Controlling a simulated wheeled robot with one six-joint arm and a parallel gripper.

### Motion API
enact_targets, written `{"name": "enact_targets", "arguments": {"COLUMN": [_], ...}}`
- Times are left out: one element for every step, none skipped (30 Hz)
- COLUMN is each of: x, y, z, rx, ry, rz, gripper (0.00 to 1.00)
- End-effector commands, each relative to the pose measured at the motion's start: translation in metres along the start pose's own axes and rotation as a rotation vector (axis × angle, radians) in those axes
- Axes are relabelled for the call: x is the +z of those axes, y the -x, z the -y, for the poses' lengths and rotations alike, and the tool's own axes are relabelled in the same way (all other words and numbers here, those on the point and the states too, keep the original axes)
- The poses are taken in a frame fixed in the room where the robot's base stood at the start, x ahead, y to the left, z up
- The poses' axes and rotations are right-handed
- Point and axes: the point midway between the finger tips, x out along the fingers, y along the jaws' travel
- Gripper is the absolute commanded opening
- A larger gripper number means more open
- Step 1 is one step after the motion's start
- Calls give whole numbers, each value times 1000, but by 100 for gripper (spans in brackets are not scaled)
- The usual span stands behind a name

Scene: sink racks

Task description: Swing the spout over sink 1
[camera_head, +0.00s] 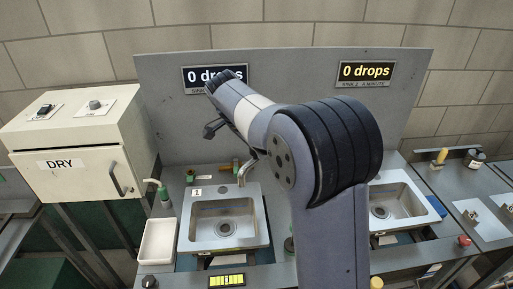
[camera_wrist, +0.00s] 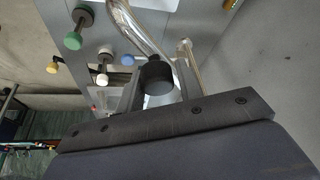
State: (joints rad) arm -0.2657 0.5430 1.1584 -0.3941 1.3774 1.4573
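Sink 1 (camera_head: 211,243) is the left steel basin, with a small "1" label (camera_head: 196,191) at its back left corner. The chrome spout (camera_head: 244,174) stands at the back right of sink 1, partly hidden by my arm. In the wrist view the curved chrome spout (camera_wrist: 128,25) ends in a black tip (camera_wrist: 155,76). My gripper (camera_wrist: 158,82) has its two fingers apart, and the black tip appears between them. I cannot tell whether either finger touches it. In the head view my arm covers much of the middle, and the fingers are not clear.
The second sink (camera_head: 400,215) is at right, partly behind my arm. A white tray (camera_head: 157,242) lies left of sink 1. A "DRY" box (camera_head: 70,165) stands farther left. Green (camera_wrist: 73,41), white (camera_wrist: 102,79) and blue (camera_wrist: 127,60) knobs are near the spout in the wrist view.

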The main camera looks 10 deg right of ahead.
Motion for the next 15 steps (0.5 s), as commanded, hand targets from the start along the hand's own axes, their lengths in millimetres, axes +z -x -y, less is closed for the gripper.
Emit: {"name": "enact_targets", "arguments": {"x": [0,0,0,0,0,0,0,0,0,0,0,0,0,0,0], "y": [2,1,1,1,1,1,1,0,0,0,0,0,0,1,2], "z": [1,1,1,1,0,0,0,0,0,0,0,0,0,0,0], "rx": [-5,-4,-4,-3,-2,-1,-1,0,0,1,1,2,2,2,2], "ry": [0,0,0,1,1,1,1,1,1,1,1,1,1,1,1], "rz": [-1,-1,0,0,0,0,0,0,0,1,1,1,1,1,1], "gripper": [36,39,42,45,47,50,52,52,52,52,52,52,52,52,52]}}
